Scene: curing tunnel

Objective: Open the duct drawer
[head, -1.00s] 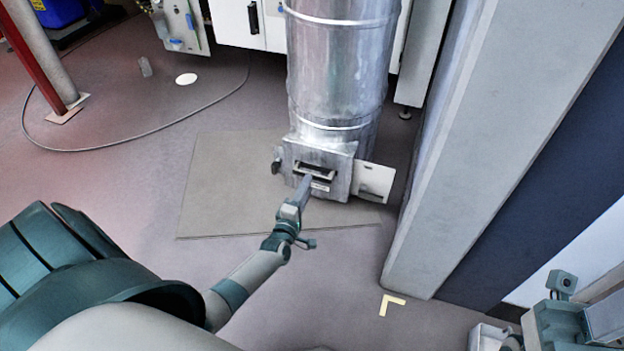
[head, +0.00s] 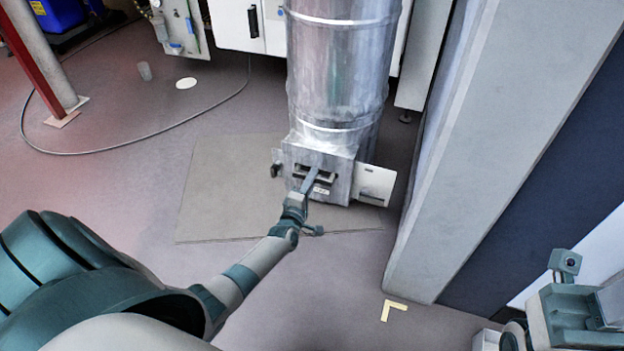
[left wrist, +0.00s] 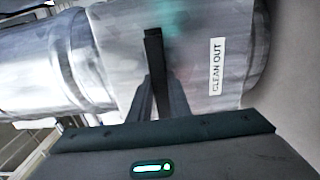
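The duct drawer (head: 340,190) is a grey metal front low on the round duct, with a dark handle. It looks shut. In the left wrist view the handle (left wrist: 153,50) is a black bar beside a "CLEAN OUT" label (left wrist: 216,67). My left gripper (head: 313,174) reaches the handle, and its fingers show close on either side of the bar in the left wrist view (left wrist: 158,82). I cannot tell whether they press on it. Part of my right arm shows at the lower right of the head view; its fingers cannot be made out.
The silver duct (head: 338,70) rises above the drawer. A white plate (head: 374,185) sticks out at its right. A pale column (head: 480,140) stands close on the right. A flat floor panel (head: 225,200) lies around the duct's foot, with clear floor in front.

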